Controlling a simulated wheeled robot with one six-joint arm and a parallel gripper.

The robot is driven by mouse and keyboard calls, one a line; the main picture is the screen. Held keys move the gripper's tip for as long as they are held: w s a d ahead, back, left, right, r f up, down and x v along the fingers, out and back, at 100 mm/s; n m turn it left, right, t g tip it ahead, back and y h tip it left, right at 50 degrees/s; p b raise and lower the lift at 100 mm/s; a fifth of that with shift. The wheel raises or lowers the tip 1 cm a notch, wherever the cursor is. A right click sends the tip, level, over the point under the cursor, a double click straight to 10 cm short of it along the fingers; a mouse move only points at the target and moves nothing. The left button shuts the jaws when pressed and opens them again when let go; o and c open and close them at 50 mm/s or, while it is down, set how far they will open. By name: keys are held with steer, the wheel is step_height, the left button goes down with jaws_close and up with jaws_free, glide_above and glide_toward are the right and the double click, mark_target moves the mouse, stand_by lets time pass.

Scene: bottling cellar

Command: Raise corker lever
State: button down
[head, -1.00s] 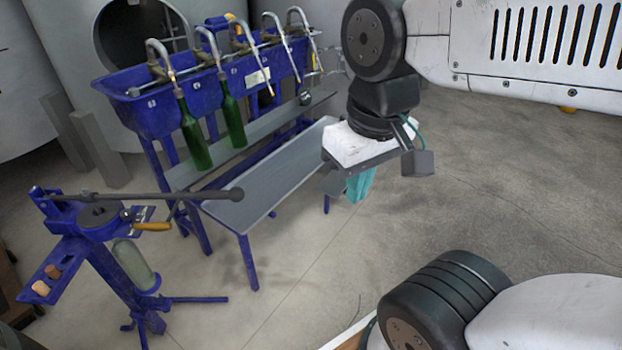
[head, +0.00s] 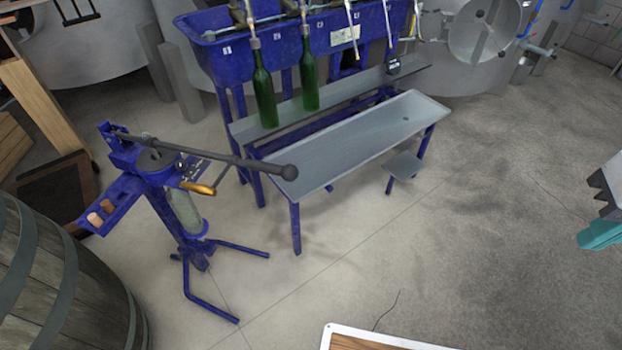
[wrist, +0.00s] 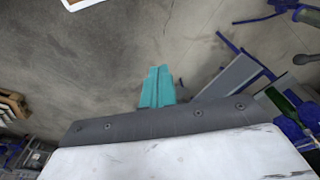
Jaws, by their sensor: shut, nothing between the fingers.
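The blue corker (head: 160,200) stands on splayed legs at the left in the head view. A clear bottle (head: 184,212) stands in the corker under the head. My gripper (head: 601,234), with teal fingers, is at the right edge of the head view, well apart from the lever. In the wrist view its fingers (wrist: 158,88) are shut together and empty. The knob (wrist: 301,59) shows at the wrist view's right edge.
A blue filler (head: 290,42) with two green bottles (head: 264,95) stands behind the corker. A grey bench (head: 350,138) is right of the lever. A barrel (head: 55,270) stands at lower left. Open floor (head: 480,220) lies between my gripper and the corker.

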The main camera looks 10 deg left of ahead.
steer(key=w+a+f+m+g+y, duration=0.1)
steer(key=w+a+f+m+y, duration=0.25)
steer(key=a, duration=0.35)
steer(key=w+a+f+m+g+y, duration=0.1)
steer(key=w+a+f+m+y, duration=0.2)
steer(key=a, duration=0.4)
steer(key=w+a+f+m+g+y, duration=0.1)
steer(key=w+a+m+y, duration=0.15)
steer(key=w+a, duration=0.35)
steer(key=w+a+f+m+t+y, duration=0.1)
steer(key=w+a+f+m, duration=0.4)
steer(key=a+f+m, duration=0.5)
step_height(320, 180, down, 2)
steer(key=shift+a+f+m+t, duration=0.1)
steer(key=shift+a+m+t, duration=0.25)
steer(key=shift+m, duration=0.45)
steer(key=w+a+f, duration=0.1)
steer(key=a+f, duration=0.1)
steer(key=a, duration=0.7)
steer(key=shift+f, duration=0.35)
